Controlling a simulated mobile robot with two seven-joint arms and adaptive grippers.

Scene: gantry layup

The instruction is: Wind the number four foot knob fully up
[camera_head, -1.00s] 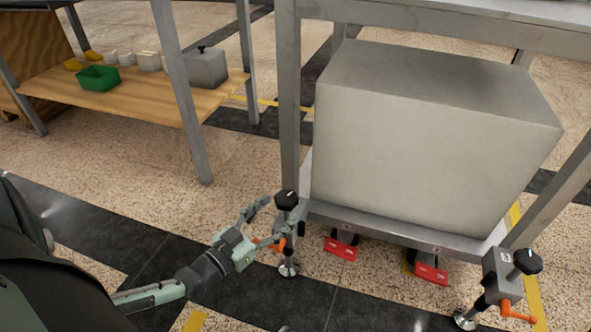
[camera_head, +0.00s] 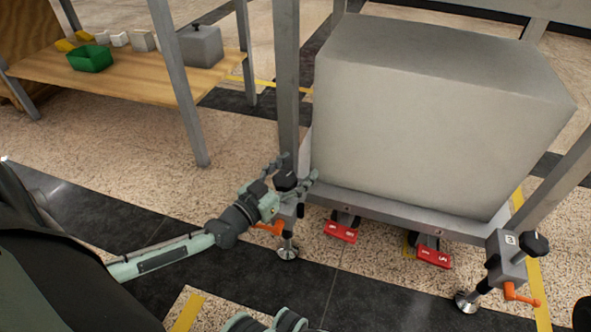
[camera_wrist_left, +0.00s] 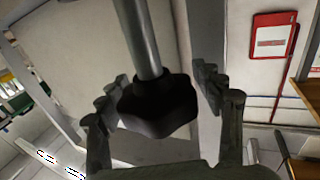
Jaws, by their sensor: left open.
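A black foot knob (camera_head: 286,181) tops the levelling foot at the near left corner of the grey frame. The foot has an orange handle (camera_head: 268,228) and a round metal pad (camera_head: 288,252) on the floor. My left gripper (camera_head: 296,170) is open with its fingers on both sides of this knob. In the left wrist view the knob (camera_wrist_left: 158,106) sits on a metal stem between the spread fingers; I cannot tell whether they touch it. The knob's number is not readable. A similar foot with a black knob (camera_head: 537,243) stands at the right corner.
A large grey block (camera_head: 430,120) fills the frame above its lower rail (camera_head: 400,215). Two red pedals (camera_head: 341,232) (camera_head: 434,257) sit below the rail. A wooden shelf (camera_head: 130,85) with a green bin (camera_head: 90,58) stands at the upper left. Floor left of the foot is open.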

